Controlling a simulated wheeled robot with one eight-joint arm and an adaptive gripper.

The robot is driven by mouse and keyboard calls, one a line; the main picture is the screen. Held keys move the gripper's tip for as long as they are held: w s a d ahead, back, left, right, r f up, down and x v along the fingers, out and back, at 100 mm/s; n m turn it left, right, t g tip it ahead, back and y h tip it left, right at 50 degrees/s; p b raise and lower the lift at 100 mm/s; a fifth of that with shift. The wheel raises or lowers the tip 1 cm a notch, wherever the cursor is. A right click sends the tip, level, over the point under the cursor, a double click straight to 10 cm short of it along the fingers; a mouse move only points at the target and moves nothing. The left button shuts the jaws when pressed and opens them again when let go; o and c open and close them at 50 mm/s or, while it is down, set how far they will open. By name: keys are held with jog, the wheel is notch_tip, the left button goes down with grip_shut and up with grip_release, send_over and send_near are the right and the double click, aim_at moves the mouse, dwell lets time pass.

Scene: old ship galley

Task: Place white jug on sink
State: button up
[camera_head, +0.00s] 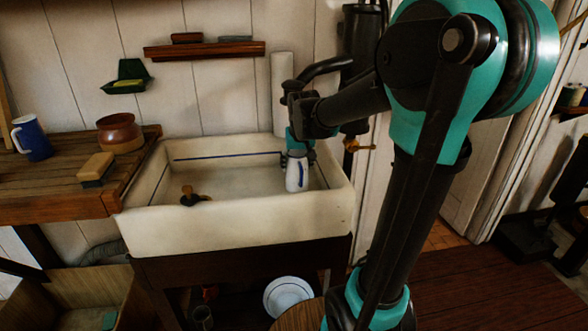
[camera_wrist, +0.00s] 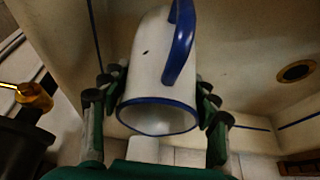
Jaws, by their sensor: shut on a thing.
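The white jug (camera_head: 296,173) has a blue rim and a blue handle. In the head view it is upright at the right end of the white sink (camera_head: 235,224), inside the outline of the basin. My gripper (camera_head: 299,155) comes down from above and is shut on the jug near its top. In the wrist view the jug (camera_wrist: 158,85) sits between the green and grey fingers of my gripper (camera_wrist: 158,100), its blue handle towards the top. I cannot tell whether the jug's base touches the basin floor. The sink's drain (camera_wrist: 296,71) shows in the wrist view.
The wooden counter (camera_head: 55,205) at the left holds a blue mug (camera_head: 32,140), a brown pot (camera_head: 119,132) and a brush (camera_head: 96,169). A wall shelf (camera_head: 205,50) hangs behind. Dark pipework with a brass tap (camera_head: 357,146) is close right.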

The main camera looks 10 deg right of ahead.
aim_at(297, 175)
notch_tip(297, 175, down, 4)
jog(key=shift+f, duration=0.25)
jog(key=shift+w+f, duration=0.1)
jog(key=shift+w, duration=0.2)
jog(key=w, duration=0.5)
jog(key=w+f, duration=0.1)
jog(key=w, duration=0.1)
jog(key=shift+w+f, duration=0.1)
jog(key=shift+w, duration=0.1)
jog(key=o, duration=1.6)
jog(key=shift+f, duration=0.1)
jog(key=shift+c, duration=0.2)
